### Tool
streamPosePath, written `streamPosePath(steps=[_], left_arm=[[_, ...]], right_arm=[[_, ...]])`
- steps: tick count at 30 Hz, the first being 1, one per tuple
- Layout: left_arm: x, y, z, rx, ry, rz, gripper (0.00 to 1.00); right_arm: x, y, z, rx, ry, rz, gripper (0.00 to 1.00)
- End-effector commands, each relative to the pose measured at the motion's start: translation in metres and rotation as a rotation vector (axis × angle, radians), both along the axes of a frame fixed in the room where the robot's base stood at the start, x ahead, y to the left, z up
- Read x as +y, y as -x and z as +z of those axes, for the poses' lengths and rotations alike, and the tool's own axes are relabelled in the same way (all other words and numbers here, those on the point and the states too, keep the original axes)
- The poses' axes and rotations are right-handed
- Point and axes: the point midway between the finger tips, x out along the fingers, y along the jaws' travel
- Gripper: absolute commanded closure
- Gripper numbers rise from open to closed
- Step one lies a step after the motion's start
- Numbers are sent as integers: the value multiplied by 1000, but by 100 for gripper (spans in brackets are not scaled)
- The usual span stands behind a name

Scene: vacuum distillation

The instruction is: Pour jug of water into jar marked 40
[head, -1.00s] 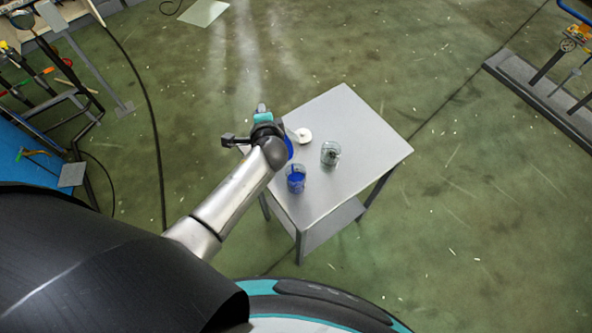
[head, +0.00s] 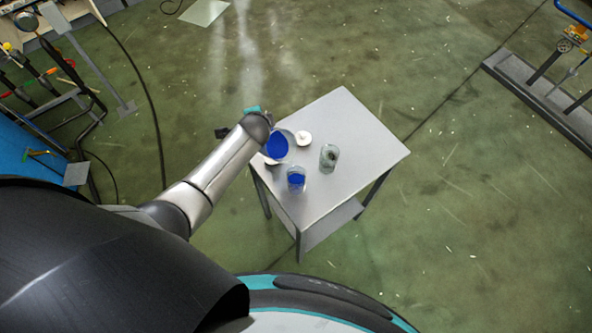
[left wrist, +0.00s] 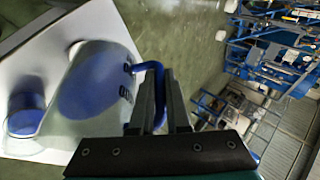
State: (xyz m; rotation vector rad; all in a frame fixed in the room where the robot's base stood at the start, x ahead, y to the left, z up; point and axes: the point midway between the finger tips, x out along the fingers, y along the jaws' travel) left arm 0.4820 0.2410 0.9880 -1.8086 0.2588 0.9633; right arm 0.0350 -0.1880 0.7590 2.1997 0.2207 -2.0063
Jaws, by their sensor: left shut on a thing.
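A clear jug (head: 279,146) holding blue liquid is tilted at the table's left edge in the head view, its mouth towards the camera. My left gripper (left wrist: 160,76) is shut on the jug's blue handle in the left wrist view, where the jug's clear body (left wrist: 98,88) shows to its left. One jar (head: 296,181) holding blue liquid stands upright just below the jug in the head view. A second clear jar (head: 329,157) stands to the right with something dark inside. I cannot read a 40 on either jar, and no pouring stream is clear. My right gripper is out of view.
The small grey table (head: 350,125) has free room at its back and right. A round white item (head: 304,138) lies behind the jars. A blue bench with tools is at far left and a metal rack (head: 540,100) at far right, both apart from the table.

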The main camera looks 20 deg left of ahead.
Motion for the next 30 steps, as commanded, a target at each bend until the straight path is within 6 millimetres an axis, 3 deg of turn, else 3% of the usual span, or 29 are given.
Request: streamPosePath(steps=[30], left_arm=[[24,-19,-9,162,223,4,100]], right_arm=[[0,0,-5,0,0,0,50]])
